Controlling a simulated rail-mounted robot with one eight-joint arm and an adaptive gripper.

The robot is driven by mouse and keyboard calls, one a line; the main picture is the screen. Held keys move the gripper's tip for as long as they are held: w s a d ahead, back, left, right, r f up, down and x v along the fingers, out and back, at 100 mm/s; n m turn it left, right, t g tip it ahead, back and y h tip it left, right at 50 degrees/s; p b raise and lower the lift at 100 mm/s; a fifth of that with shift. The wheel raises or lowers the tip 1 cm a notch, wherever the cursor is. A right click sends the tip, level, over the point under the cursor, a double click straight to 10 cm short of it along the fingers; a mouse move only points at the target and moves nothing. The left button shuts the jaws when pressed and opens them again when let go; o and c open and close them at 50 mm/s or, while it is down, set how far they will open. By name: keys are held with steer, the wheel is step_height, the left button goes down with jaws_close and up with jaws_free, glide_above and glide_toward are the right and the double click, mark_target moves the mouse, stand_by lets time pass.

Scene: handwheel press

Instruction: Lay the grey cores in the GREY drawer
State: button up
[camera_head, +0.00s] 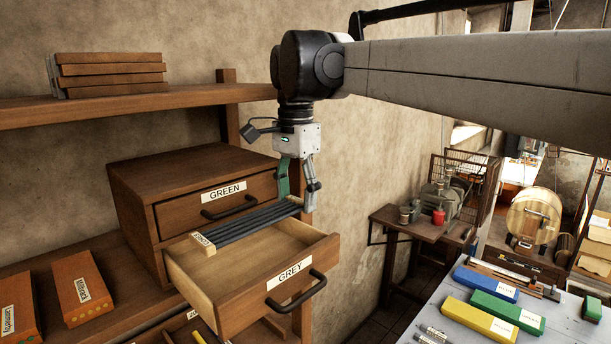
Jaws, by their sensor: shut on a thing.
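The grey cores (250,223) are a bundle of long dark grey rods with a pale labelled wooden piece (203,244) at the left end. They lie across the back part of the open GREY drawer (289,283); I cannot tell whether they touch its floor. My gripper (298,203) points down at the bundle's right end, near the drawer's right side, and is shut on it. The fingers partly hide that end. The drawer, with a white GREY label and dark handle, is pulled out, and its visible front floor is bare.
The GREEN drawer (222,201) above is shut. Another compartment (190,330) shows below, with something yellow. Labelled wooden boxes (80,288) lie on the left shelf. Stacked wooden slabs (110,75) rest on the upper shelf. Blue, green and yellow boxes (480,318) lie on the right table.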

mark_target(297, 249)
steer(key=shift+f+b, duration=2.45)
steer(key=shift+f, duration=1.65)
steer(key=shift+f+b, duration=0.35)
steer(key=shift+f, duration=0.35)
steer(key=o, duration=1.6)
steer(key=shift+c, duration=0.2)
steer(key=shift+o, duration=1)
steer(key=shift+w, duration=0.1)
steer(key=shift+r, duration=0.1)
